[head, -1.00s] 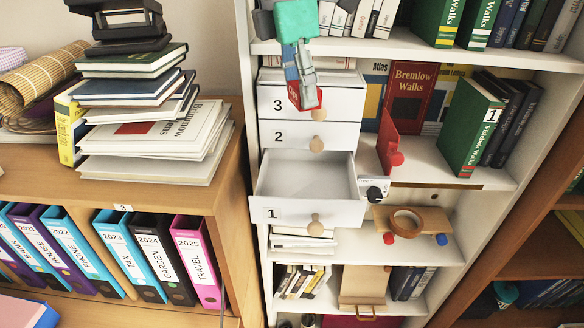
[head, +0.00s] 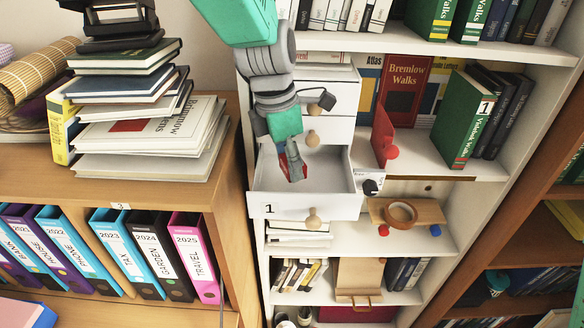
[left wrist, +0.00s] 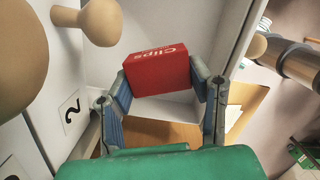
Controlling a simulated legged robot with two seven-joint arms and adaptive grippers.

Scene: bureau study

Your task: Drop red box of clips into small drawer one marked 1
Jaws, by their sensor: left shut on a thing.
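Drawer one (head: 337,207), a white drawer marked 1, is pulled open and its visible floor looks empty. My left gripper (head: 293,168) reaches down from above into the drawer's opening. It is shut on the red box of clips (left wrist: 158,72), held between both fingers in the left wrist view. The word "Clips" shows on the box's face. In the head view the red box (head: 283,164) is mostly hidden by the fingers. I cannot tell whether it touches the drawer floor. My right gripper is in neither view.
Drawer two, with its round knob (head: 313,138), is just above and closed, close to my left arm. A red bookend (head: 383,135) and green book (head: 466,125) stand to the right. A tape roll (head: 400,213) sits on a wooden piece at lower right.

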